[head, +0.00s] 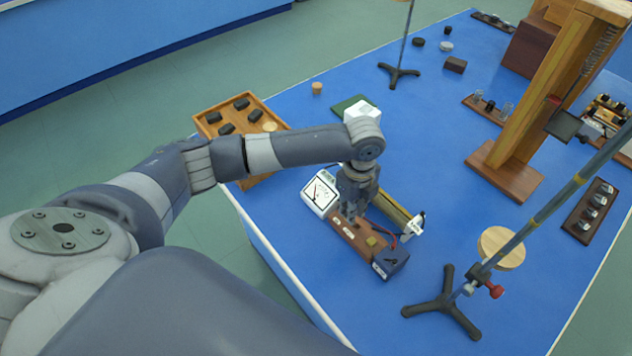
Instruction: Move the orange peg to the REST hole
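A brown wooden board (348,234) with small pale labels lies on the blue bench, a white dial meter (320,194) at its left end and a dark blue-grey box (391,264) at its right end. A small olive-yellow block (373,242) sits on the board. My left gripper (351,211) points down at the board's meter end, close above or touching it. Its fingers are too small and dark to show whether they are open or hold something. I cannot make out the orange peg or the REST hole; the gripper covers part of the board. My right gripper is out of view.
A brass-coloured tube (398,213) lies just behind the board. A tripod stand (443,303) with a slanted rod and round wooden disc (501,248) stands at right. A wooden tray (213,110) of black pieces is at left.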

